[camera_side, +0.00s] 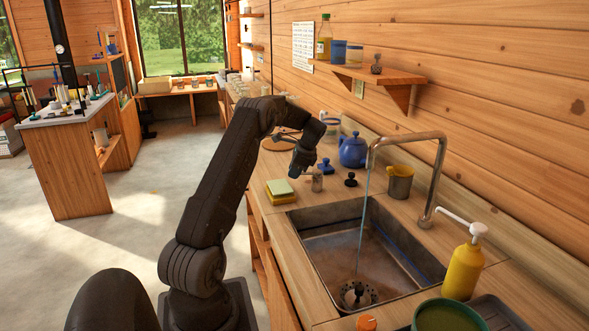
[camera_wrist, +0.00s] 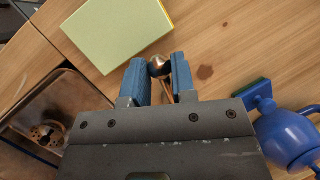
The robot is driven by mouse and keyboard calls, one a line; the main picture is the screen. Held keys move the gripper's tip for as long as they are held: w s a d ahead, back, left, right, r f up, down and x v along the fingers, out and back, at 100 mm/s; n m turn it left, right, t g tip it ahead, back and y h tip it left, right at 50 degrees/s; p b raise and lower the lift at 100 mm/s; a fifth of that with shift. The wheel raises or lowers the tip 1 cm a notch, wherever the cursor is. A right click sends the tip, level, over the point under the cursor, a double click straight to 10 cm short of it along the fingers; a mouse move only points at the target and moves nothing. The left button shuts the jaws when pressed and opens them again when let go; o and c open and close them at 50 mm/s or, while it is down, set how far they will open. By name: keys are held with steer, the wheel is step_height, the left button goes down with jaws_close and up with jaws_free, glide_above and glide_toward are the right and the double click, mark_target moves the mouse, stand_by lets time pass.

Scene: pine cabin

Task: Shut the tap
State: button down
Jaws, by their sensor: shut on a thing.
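The tap (camera_side: 437,175) is a worn metal spout that rises from the counter and bends over the sink (camera_side: 330,245). A thin stream of water (camera_side: 362,215) runs from it into the basin. My gripper (camera_side: 308,178) is over the counter behind the sink. In the wrist view, its blue fingers (camera_wrist: 156,82) are shut on a small round metal knob (camera_wrist: 159,64) with a thin coppery stem. The fingers hide part of it, and I cannot tell whether it belongs to the tap. A small black knob (camera_side: 351,180) stands to the right of my gripper.
A yellow and green sponge (camera_side: 280,190) lies left of my gripper. A blue teapot (camera_side: 353,151) and a blue brush (camera_side: 325,166) stand close behind. A shelf (camera_side: 385,76) hangs above.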

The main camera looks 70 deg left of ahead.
steer(key=shift+d+n+g+h, duration=0.3)
steer(key=shift+d+n, duration=0.5)
steer(key=shift+n, duration=0.4)
steer(key=c, duration=0.9)
jaws_free()
steer(key=shift+c, duration=0.2)
steer(key=v, duration=1.3)
steer(key=shift+w+r, duration=0.2)
steer(key=shift+r, duration=0.15)
steer(key=shift+d, duration=0.1)
